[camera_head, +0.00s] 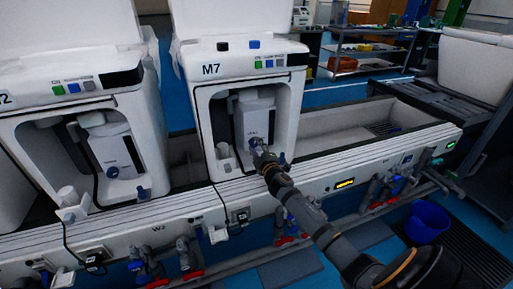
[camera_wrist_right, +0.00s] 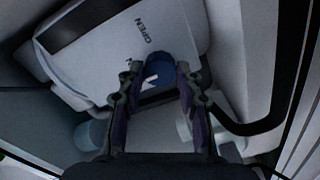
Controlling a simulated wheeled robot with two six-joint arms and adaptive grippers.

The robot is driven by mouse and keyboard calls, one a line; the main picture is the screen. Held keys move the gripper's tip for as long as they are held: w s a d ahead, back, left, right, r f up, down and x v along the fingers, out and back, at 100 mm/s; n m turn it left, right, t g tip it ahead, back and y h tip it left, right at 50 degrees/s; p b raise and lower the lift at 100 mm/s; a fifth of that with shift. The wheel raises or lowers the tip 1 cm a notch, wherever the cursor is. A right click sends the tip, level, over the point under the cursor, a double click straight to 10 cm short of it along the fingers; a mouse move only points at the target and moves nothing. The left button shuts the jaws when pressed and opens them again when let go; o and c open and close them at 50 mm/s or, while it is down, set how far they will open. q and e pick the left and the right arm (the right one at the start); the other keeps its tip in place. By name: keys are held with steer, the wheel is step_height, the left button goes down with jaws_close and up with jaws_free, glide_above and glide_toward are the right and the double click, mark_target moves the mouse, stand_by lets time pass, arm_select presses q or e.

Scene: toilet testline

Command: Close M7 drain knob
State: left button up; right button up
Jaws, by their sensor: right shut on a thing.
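The M7 unit (camera_head: 238,66) is a white housing with an open front bay, in the middle of the head view. Inside the bay is a light grey container (camera_head: 257,112). Its blue drain knob (camera_wrist_right: 158,66) shows in the right wrist view, with a white mark on it and the word OPEN printed on the panel nearby. My right gripper (camera_head: 259,151) reaches into the bay, and its two fingers (camera_wrist_right: 158,78) are shut on the knob, one on each side. The knob is mostly hidden by the gripper in the head view. My left gripper is in neither view.
A similar unit (camera_head: 75,85) with its own blue knob (camera_head: 113,172) stands to the left. A white ledge (camera_head: 340,160) runs along the front, with pipes and red-handled valves (camera_head: 283,241) below. A blue bucket (camera_head: 427,222) stands on the floor at right.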

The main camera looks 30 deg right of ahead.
steer(key=o, duration=1.1)
steer(key=shift+o, duration=0.2)
steer(key=v, duration=1.2)
steer(key=shift+s+f, duration=0.1)
steer(key=shift+f, duration=0.05)
